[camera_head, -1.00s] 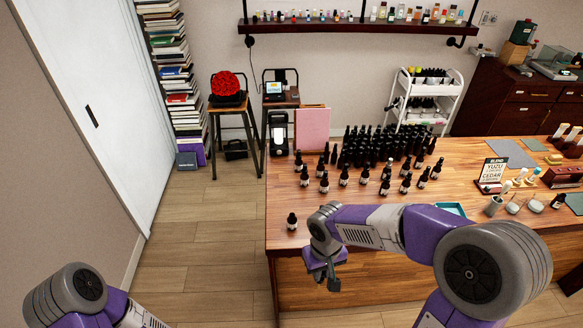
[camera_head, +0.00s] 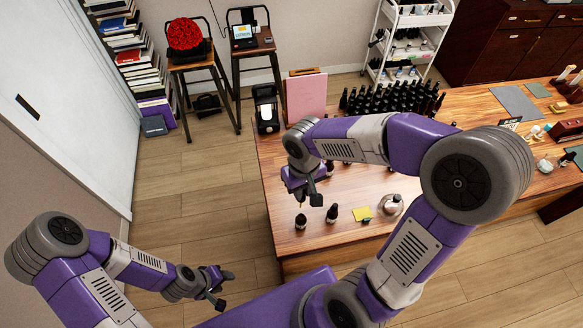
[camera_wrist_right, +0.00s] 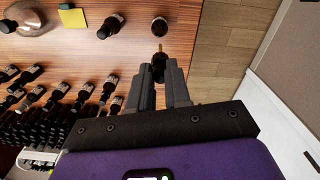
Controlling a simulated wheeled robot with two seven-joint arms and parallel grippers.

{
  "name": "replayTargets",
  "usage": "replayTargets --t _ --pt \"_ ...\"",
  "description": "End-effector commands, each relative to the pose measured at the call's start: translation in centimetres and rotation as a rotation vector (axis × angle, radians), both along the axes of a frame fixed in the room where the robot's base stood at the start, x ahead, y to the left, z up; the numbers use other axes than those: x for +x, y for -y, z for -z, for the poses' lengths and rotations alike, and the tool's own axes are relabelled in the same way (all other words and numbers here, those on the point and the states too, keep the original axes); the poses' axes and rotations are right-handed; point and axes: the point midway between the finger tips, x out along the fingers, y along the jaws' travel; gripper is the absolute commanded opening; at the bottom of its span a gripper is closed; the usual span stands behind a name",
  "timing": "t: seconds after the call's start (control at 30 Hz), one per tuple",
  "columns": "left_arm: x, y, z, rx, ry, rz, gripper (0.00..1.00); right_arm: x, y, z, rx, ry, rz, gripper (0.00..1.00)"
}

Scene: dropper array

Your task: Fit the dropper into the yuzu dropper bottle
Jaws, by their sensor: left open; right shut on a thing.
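My right gripper (camera_head: 304,197) is shut on a dark dropper (camera_wrist_right: 158,68), whose thin pale tip points down. The dropper is mostly hidden by the fingers in the head view. A small dark bottle (camera_head: 300,221) stands upright near the table's front left corner, just below the dropper tip. It also shows beyond the fingertips in the right wrist view (camera_wrist_right: 159,27). The tip looks close to the bottle's mouth; I cannot tell if it touches. The bottle's label is unreadable, so I cannot confirm it is yuzu. My left gripper (camera_head: 217,287) is open and empty, left of the table.
A second dark bottle (camera_head: 332,213) stands just right of the first. A yellow pad (camera_head: 361,214) and a rounded metallic vessel (camera_head: 391,205) lie further right. Many dark bottles (camera_head: 395,97) crowd the table's back. The wooden table's (camera_head: 280,190) left edge is near the dropper.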

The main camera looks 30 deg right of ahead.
Motion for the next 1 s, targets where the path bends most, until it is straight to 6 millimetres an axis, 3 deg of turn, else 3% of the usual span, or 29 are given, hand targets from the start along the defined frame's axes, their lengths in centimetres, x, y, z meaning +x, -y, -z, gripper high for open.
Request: replayTargets --t 0.4,0.8,1.0 --pt "-0.1 0.0 0.2 0.0 -0.001 -0.001 0.47 -0.1 0.0 0.0 0.0 0.001 -0.004 0.09" --pt "-0.1 0.0 3.1 0.0 -0.001 0.0 0.47 -0.1 0.0 3.2 0.0 -0.001 -0.004 0.09" --pt "-0.1 0.0 3.7 0.0 -0.001 0.0 0.47 -0.1 0.0 3.9 0.0 0.0 -0.004 0.09"
